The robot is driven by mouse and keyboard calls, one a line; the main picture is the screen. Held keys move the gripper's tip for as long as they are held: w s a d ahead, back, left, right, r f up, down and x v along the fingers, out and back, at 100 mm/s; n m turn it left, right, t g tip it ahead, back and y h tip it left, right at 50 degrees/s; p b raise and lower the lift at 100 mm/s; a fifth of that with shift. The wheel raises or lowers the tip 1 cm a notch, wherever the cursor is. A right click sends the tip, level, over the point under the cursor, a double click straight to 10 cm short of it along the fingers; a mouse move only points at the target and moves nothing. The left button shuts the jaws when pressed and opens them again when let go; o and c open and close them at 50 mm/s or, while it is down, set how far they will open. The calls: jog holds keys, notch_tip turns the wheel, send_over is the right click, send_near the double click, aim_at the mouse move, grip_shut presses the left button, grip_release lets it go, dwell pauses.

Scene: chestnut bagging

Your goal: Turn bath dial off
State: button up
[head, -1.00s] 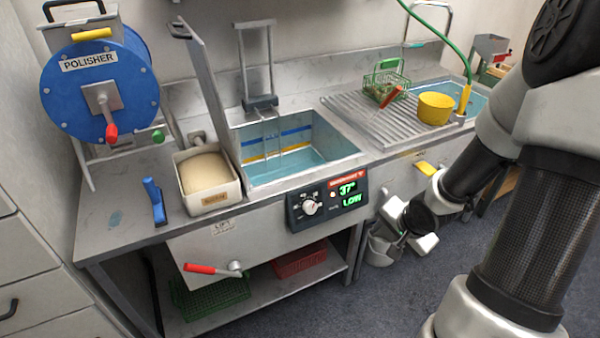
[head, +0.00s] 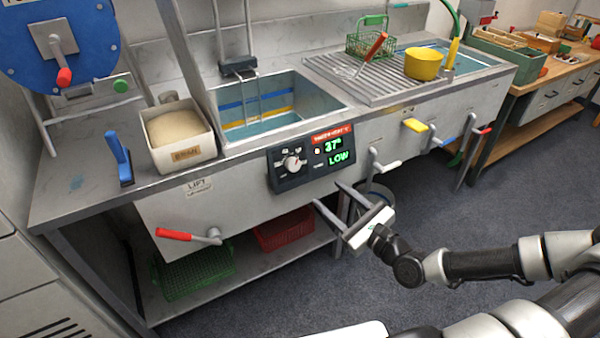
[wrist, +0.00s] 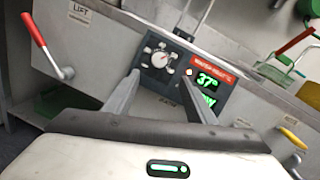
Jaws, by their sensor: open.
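The bath dial is a round white knob (head: 293,163) on a dark control panel (head: 281,182) on the front of the steel sink bench. It also shows between my fingers in the wrist view (wrist: 159,59). Its exact pointer setting is too small to tell. The green display (head: 338,152) beside it reads 37° and LOW. My gripper (head: 329,194) is open and empty, in front of the bench and to the lower right of the dial. In the wrist view its two fingers (wrist: 160,76) point toward the panel, apart from the knob.
A red-handled lift lever (head: 190,236) sticks out at the lower left. Yellow (head: 415,125), blue and red tap levers are at the right. The water bath (head: 262,125) and a bran box (head: 180,138) are above.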

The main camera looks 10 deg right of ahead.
aim_at(295, 166)
jog(key=b+x, duration=0.1)
jog(key=x, duration=1.3)
jog(key=shift+f+b, duration=0.1)
jog(key=shift+b, duration=0.2)
jog(key=c, duration=1)
